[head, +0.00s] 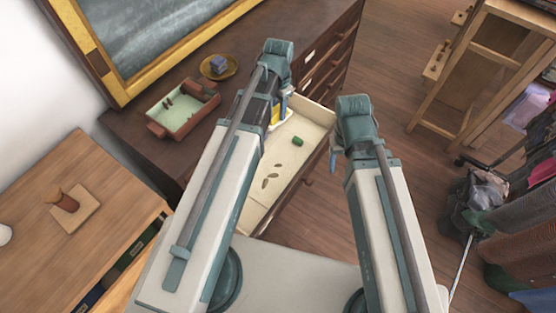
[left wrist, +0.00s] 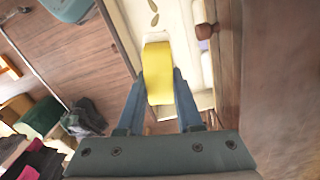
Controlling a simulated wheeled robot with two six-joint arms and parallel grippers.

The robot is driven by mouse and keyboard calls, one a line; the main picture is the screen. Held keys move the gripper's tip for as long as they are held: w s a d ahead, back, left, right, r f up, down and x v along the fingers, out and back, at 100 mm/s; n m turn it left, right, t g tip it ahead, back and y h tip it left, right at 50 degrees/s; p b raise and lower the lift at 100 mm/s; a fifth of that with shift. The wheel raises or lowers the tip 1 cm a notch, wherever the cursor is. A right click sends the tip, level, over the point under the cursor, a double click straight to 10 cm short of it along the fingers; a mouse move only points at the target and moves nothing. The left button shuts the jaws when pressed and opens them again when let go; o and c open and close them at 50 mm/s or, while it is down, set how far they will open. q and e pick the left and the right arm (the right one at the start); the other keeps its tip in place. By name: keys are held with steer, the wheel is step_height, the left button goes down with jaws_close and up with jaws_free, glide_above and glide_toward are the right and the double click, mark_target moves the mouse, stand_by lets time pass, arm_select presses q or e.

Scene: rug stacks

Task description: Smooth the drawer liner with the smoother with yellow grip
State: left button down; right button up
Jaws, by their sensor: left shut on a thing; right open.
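My left gripper (head: 283,103) is shut on the yellow grip of the smoother (head: 277,114), over the far left part of the open drawer. The grip also shows as a yellow block (left wrist: 158,72) between the fingers in the left wrist view. The smoother's lower part is mostly hidden, and I cannot tell whether it touches the liner. The pale drawer liner (head: 283,160) shows several olive leaf shapes. My left arm hides part of the drawer (head: 318,107). My right gripper (head: 333,155) is open and empty at the drawer's right side.
A small green cylinder (head: 297,141) lies in the drawer. On the dark dresser (head: 315,52) stand a green-lined tray (head: 181,110) and a brass dish (head: 219,67) with a bluish block.

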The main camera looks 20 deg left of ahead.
arm_select(q)
step_height(320, 180, down, 26)
steer(key=n+b, duration=0.2)
steer(key=b, duration=2.2)
steer(key=shift+f, duration=0.15)
steer(key=shift+f, duration=0.1)
step_height(320, 180, down, 5)
steer(key=b, duration=0.5)
steer(key=shift+f+b, duration=0.2)
steer(key=shift+b, duration=0.1)
steer(key=shift+r, duration=0.1)
steer(key=c, duration=1.2)
jaws_free()
jaws_close()
